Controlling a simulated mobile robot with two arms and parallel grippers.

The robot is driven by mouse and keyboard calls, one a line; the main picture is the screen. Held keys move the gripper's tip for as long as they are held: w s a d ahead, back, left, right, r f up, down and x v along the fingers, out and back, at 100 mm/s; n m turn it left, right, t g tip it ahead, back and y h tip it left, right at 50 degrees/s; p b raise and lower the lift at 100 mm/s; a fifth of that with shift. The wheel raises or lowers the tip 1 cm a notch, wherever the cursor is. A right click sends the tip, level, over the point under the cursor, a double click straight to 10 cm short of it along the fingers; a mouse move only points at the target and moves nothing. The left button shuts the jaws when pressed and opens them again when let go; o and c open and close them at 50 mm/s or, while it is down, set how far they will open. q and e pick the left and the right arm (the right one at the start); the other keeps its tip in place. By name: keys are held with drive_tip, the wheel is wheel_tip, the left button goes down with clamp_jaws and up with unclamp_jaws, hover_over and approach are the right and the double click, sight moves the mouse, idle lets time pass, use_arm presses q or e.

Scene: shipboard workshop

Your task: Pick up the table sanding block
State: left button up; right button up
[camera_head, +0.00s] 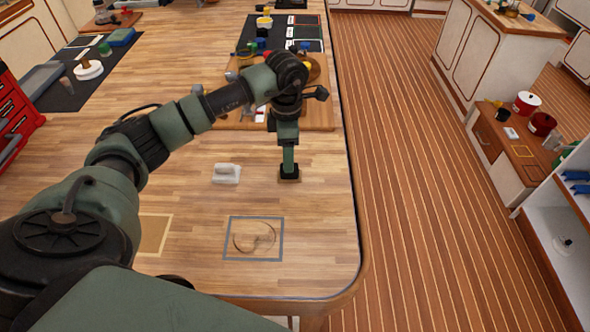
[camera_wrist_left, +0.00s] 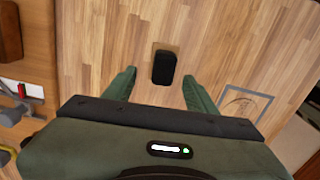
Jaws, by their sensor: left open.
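The sanding block looks to be the small black block (camera_head: 289,170) with a tan base, lying on the wooden table near its right edge. In the left wrist view the black block (camera_wrist_left: 164,68) shows ahead, between the lines of my two fingers. My left gripper (camera_head: 289,163) points down over it, and its fingers hide part of the block in the head view. In the left wrist view the left gripper (camera_wrist_left: 158,77) is open, with a finger on each side and clear gaps to the block. My right gripper is not in view.
A white block-shaped tool (camera_head: 226,174) lies left of the black block. Nearer is a grey-outlined square (camera_head: 226,250) around a round mark. A wooden board (camera_head: 325,118) with several items lies behind. The wood between is bare. The table's right edge is close.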

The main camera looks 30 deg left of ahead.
use_arm(q)
drive_tip(key=shift+s+d+f+p, duration=0.1)
drive_tip(key=shift+d+f+p, duration=0.05)
drive_tip(key=shift+f+p, duration=0.35)
drive_tip(key=shift+s+d+f+p, duration=0.1)
drive_tip(key=shift+f+p, duration=0.4)
wheel_tip(320, 180, down, 2)
drive_tip(key=shift+d+f+p, duration=0.1)
drive_tip(key=shift+f+p, duration=0.05)
drive_tip(key=shift+p, duration=0.25)
drive_tip(key=shift+f, duration=0.45)
clamp_jaws()
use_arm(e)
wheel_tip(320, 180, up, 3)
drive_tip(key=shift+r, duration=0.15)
use_arm(q)
drive_tip(key=shift+w, duration=0.1)
